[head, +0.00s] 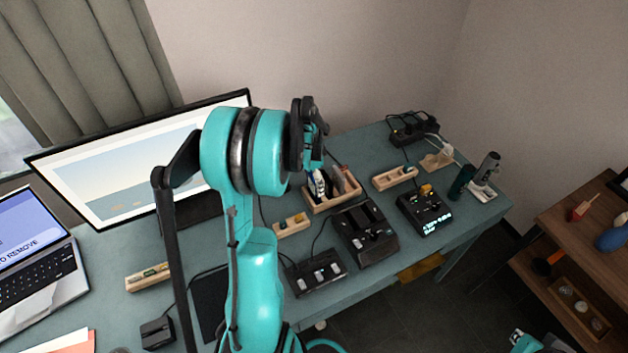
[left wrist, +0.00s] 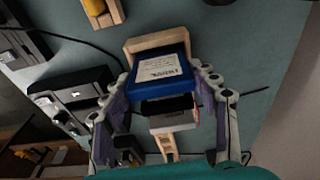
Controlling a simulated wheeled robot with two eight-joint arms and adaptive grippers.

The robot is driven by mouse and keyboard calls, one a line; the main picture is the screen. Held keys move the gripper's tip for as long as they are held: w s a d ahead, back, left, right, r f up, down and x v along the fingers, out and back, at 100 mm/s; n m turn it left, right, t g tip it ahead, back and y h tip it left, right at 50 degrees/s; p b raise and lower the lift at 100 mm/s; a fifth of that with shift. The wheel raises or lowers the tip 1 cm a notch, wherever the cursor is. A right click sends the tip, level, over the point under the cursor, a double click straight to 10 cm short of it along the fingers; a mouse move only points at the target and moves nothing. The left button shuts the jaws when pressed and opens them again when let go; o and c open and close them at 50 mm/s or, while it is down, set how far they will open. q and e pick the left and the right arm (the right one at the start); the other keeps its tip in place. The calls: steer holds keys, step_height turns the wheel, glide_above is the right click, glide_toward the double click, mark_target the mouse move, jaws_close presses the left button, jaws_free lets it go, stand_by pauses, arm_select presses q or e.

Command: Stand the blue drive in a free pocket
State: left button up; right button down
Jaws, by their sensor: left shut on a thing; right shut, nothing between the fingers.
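The blue drive (left wrist: 160,80), with a white label, is between the fingers of my left gripper (left wrist: 165,90) in the left wrist view. The gripper is shut on it, over the wooden rack (left wrist: 150,42). A dark drive and a white drive (left wrist: 172,122) show beyond it, along the rack. In the head view the left gripper (head: 317,160) points down at the rack (head: 349,190), and the blue drive (head: 319,187) shows at the rack's left part. I cannot tell how deep the drive sits.
A black docking device (head: 365,232) and a switch box (head: 315,272) stand in front of the rack. Small wooden trays (head: 394,178) stand at both sides. A monitor (head: 140,170) stands behind on the left. Cables run across the table.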

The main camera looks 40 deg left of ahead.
arm_select(q)
steer(key=shift+f+b, duration=0.5)
steer(key=shift+f, duration=0.2)
steer(key=o, duration=1.5)
steer(key=shift+c, duration=0.2)
steer(key=shift+r, duration=0.1)
step_height(320, 180, up, 12)
steer(key=s, duration=0.1)
steer(key=shift+s+a, duration=0.2)
steer(key=shift+a, duration=0.05)
steer(key=s+d+n+t, duration=0.2)
steer(key=s+d, duration=0.3)
steer(key=d, duration=0.8)
steer(key=s+d+r+n+t, duration=0.1)
steer(key=s+d+t, duration=0.3)
steer(key=d, duration=0.9)
steer(key=shift+s+d+r+n+y, duration=0.2)
steer(key=shift+s+d+n+y, duration=0.1)
steer(key=shift+s+n, duration=0.45)
